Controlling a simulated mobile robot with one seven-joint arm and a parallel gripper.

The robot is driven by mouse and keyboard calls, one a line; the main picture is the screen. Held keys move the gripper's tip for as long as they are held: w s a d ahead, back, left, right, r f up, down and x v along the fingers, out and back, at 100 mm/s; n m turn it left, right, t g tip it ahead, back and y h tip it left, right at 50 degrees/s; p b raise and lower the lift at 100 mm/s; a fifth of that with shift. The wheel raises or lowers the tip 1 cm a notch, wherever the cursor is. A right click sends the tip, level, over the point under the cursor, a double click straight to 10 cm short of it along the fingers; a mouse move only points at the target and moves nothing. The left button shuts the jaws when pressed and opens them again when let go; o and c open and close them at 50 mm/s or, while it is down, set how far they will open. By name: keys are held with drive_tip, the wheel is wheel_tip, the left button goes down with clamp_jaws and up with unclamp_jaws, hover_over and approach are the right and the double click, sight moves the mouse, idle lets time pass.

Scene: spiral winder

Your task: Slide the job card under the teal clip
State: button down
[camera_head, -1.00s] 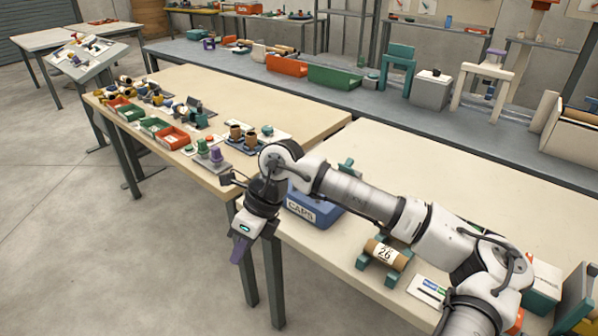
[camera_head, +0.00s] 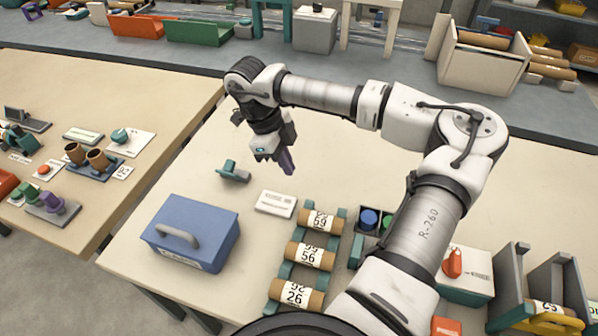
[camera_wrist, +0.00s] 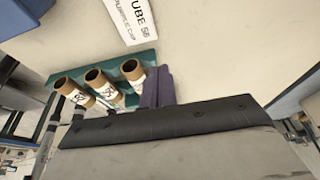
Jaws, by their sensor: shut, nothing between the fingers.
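The job card (camera_head: 276,203) is a small white card with print, lying flat on the cream table. It also shows in the wrist view (camera_wrist: 130,18), where its print reads "TUBE 56" and "PURPLE CAP". The teal clip (camera_head: 233,172) stands on the table left of the card and a little farther back, apart from it. I cannot make the clip out in the wrist view. My gripper (camera_head: 289,162) has purple fingers, shut and empty, pointing down above the table behind the card. The fingers also show in the wrist view (camera_wrist: 157,87).
A blue box with a grey handle (camera_head: 190,234) stands left of the card. Numbered tubes (camera_head: 308,256) lie on a teal rack in front of the card, with blue and green caps (camera_head: 368,220) to its right. The table behind the clip is clear.

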sight(264, 189)
drive_tip(key=p+x, duration=0.3)
drive_tip(key=x, duration=0.7)
drive_tip(key=shift+r, duration=0.1)
drive_tip(key=w+a+b, duration=0.1)
drive_tip(key=a, duration=0.2)
drive_tip(key=w+a+b, duration=0.1)
drive_tip(key=a+b, duration=0.1)
drive_tip(key=a, duration=0.1)
drive_tip(key=w+a+b, duration=0.1)
drive_tip(key=a+b, duration=0.1)
drive_tip(key=a, duration=0.1)
drive_tip(key=shift+f, duration=0.2)
drive_tip(key=shift+w+a+r+b, duration=0.1)
drive_tip(key=shift+a+r+b, duration=0.1)
drive_tip(key=shift+a+b, duration=0.25)
